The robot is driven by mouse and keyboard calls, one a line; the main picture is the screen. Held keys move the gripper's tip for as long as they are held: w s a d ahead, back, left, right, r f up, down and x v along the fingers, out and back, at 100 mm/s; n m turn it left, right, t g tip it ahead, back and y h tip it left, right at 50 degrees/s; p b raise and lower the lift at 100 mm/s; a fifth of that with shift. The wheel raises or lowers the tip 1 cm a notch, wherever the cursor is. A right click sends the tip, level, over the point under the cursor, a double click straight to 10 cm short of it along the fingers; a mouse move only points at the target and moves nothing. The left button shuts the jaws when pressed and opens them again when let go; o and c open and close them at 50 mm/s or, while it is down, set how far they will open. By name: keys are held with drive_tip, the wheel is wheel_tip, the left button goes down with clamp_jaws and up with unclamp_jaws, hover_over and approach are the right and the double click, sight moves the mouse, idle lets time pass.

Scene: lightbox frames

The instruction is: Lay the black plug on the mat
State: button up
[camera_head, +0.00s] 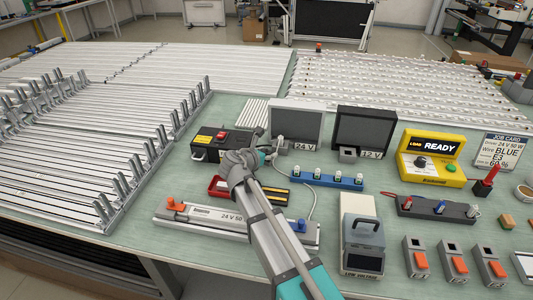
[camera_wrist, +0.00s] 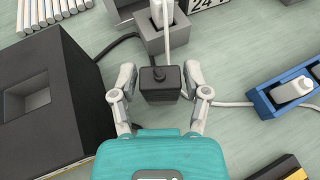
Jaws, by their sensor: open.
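The black plug (camera_wrist: 160,84), a small dark block with a round knob on top, stands between my gripper's fingertips in the wrist view. My gripper (camera_wrist: 160,84) is open, with one finger on each side of the block. I cannot tell whether either fingertip touches it. In the head view my gripper (camera_head: 266,153) is low over the bench, and the plug is not clear there. A flat dark piece with a yellow edge (camera_head: 275,196), perhaps the mat, lies in front of my gripper. Its corner shows at the wrist view's lower right (camera_wrist: 290,170).
A white plug (camera_wrist: 162,14) stands in a grey socket (camera_wrist: 154,43) just beyond. A black box (camera_wrist: 45,100) is close on the left. A blue rack (camera_head: 328,179) with white plugs is on the right. A white cable runs beside my right fingertip.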

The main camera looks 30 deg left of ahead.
drive_tip(key=shift+r, duration=0.2)
drive_tip(key=p+v, duration=0.4)
drive_tip(key=v, duration=0.8)
drive_tip(key=shift+p, duration=0.35)
drive_tip(key=shift+d, duration=0.15)
